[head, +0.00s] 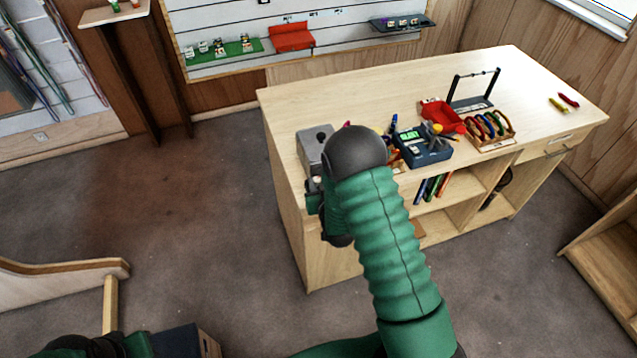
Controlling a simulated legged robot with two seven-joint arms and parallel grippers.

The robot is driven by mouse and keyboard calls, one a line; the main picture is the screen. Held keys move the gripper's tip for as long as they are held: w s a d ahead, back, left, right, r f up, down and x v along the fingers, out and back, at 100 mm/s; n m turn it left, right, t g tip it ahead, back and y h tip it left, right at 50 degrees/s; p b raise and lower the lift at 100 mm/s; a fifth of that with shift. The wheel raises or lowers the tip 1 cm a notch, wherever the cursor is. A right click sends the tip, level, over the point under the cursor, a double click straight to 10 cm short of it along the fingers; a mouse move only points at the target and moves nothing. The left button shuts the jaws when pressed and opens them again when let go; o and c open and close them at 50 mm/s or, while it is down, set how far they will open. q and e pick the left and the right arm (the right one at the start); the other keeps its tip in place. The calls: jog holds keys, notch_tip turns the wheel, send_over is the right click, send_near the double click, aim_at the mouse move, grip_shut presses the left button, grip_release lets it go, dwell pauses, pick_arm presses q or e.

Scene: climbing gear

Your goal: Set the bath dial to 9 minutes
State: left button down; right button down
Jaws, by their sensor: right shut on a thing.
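The bath looks like a grey metal box (312,141) on the near left corner of the wooden workbench. My right arm reaches in front of it and hides its lower part. My right gripper (314,196) is at the front of the box, at the bench's left edge, and is shut on what seems to be the bath dial. The dial's face and setting are hidden behind my gripper and wrist. Of my left arm only dark green parts show at the lower left; its gripper is not in view.
On the workbench (375,107) stand a blue device with a green display (424,146), a red tray (443,117), a rack of coloured rings (489,130) and a dark bar stand (473,92). The bench's back middle is clear. A wooden shelf stands at the right.

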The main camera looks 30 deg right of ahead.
jog(key=shift+a+m+h, duration=0.1)
jog(key=shift+m+h, duration=0.2)
jog(key=shift+w+a+f+m+g+h+b, duration=0.1)
jog(key=shift+m+g+h+b, duration=0.3)
jog(key=shift+m+h+b, duration=0.1)
jog(key=shift+w+a+m+g+h, duration=0.15)
jog(key=shift+m+g+h, duration=0.25)
jog(key=shift+m+h, duration=0.35)
jog(key=shift+a+m+g+h, duration=0.1)
jog(key=shift+m+g+h, duration=0.5)
jog(key=shift+m+h, duration=0.15)
jog(key=shift+w+a+m+g+h, duration=0.1)
jog(key=shift+w+m+g+h, duration=0.1)
jog(key=shift+m+g+h, duration=1.05)
jog(key=shift+m, duration=0.35)
jog(key=c, duration=1.2)
grip_release()
jog(key=shift+o, duration=0.2)
